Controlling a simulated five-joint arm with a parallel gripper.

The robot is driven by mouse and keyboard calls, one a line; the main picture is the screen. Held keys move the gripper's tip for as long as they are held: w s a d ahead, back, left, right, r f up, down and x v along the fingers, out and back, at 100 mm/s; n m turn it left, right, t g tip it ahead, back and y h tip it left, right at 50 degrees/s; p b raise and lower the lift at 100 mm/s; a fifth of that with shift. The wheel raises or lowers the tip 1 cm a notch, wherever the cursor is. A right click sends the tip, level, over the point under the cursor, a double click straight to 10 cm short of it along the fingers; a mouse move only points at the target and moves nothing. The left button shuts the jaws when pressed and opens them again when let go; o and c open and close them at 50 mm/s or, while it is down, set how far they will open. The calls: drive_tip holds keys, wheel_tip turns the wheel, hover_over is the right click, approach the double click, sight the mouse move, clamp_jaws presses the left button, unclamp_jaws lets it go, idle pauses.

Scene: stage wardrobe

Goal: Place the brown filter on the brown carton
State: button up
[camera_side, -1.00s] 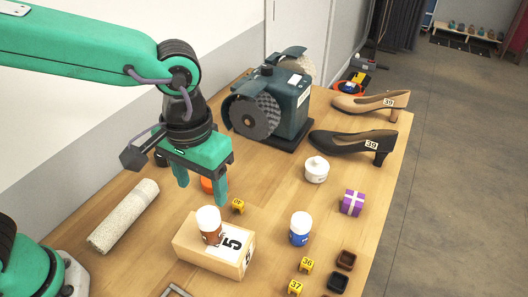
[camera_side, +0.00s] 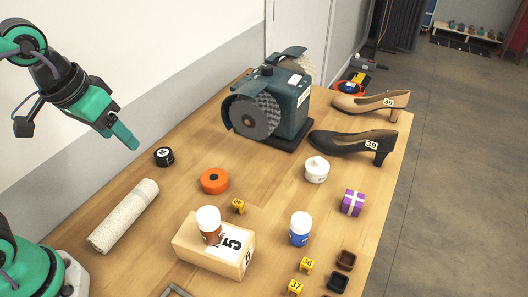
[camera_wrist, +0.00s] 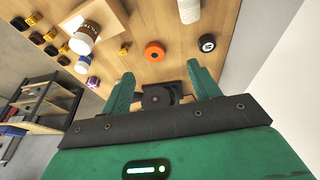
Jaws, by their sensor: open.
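The brown filter (camera_side: 210,231), a brown canister with a white cap, stands upright on top of the brown carton (camera_side: 202,254), which is marked 5, near its far edge. In the wrist view the filter (camera_wrist: 88,31) and the carton (camera_wrist: 106,17) show at the upper left. My gripper (camera_side: 126,140) is high at the left by the wall, well away from the carton. In the wrist view its fingers (camera_wrist: 162,84) are apart with nothing held between them.
An orange disc (camera_side: 214,181), a black roll (camera_side: 164,156) and a pale rolled cloth (camera_side: 124,216) lie on the table's left half. A blue canister (camera_side: 300,229) stands right of the carton. A green grinding machine (camera_side: 272,103) and two shoes (camera_side: 353,142) are behind.

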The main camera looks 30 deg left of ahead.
drive_tip(key=s+a+t, duration=0.1)
drive_tip(key=s+a, duration=0.2)
drive_tip(key=a, duration=0.3)
drive_tip(key=shift+s+f+t+y, duration=0.15)
drive_tip(key=shift+s+t+y, duration=0.05)
drive_tip(key=shift+t+y, duration=0.2)
